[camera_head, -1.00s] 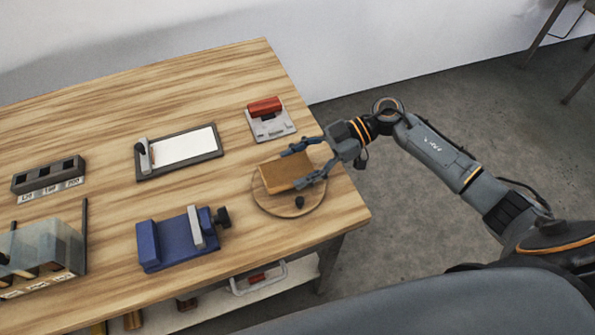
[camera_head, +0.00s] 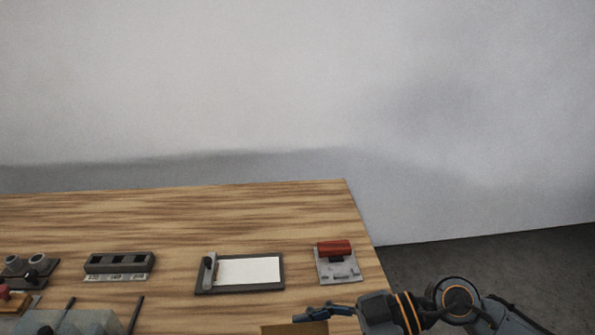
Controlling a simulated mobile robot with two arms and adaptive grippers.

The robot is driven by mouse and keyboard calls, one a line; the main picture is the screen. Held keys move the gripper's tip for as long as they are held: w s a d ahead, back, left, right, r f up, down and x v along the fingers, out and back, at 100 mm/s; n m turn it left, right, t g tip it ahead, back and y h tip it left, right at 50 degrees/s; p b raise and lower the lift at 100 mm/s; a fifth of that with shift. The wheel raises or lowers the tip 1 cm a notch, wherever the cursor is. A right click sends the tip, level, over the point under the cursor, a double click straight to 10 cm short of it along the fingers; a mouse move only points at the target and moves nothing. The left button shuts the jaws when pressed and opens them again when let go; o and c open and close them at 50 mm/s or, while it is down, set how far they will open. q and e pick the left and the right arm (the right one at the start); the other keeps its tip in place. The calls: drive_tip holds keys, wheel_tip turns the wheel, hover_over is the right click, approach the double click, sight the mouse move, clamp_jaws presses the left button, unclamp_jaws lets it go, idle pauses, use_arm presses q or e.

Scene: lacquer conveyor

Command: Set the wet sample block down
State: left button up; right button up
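The sample block (camera_head: 293,329), a flat tan-brown piece, shows only as a strip at the bottom edge of the head view. My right gripper (camera_head: 322,314) comes in from the lower right, with one blue-tipped finger along the block's far side. The other finger is below the picture. The earlier frame shows both fingers at opposite sides of the block, over a round wooden disc. What lies under the block is out of view at this moment. My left gripper is not in view.
On the wooden table (camera_head: 200,211) stand a framed white panel (camera_head: 248,271), a red-topped device (camera_head: 334,249), a dark slotted block (camera_head: 119,263) and a cup holder (camera_head: 26,267). A clear box (camera_head: 85,322) is at lower left. The table's far strip is bare.

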drive_tip(key=shift+w+d+m, duration=0.2)
drive_tip(key=shift+d+m, duration=0.05)
drive_tip(key=shift+m, duration=0.05)
drive_tip(key=w+d+f+m+t+h, duration=0.1)
drive_tip(key=w+d+m+t, duration=0.3)
drive_tip(key=d, duration=1)
drive_tip(key=shift+d+m+t+h, duration=0.2)
drive_tip(key=shift+m+t+h, duration=0.6)
drive_tip(key=shift+m+t, duration=1.1)
drive_tip(key=shift+w+f+n+t, duration=0.15)
drive_tip(key=shift+n+t, duration=0.15)
drive_tip(key=shift+n, duration=0.2)
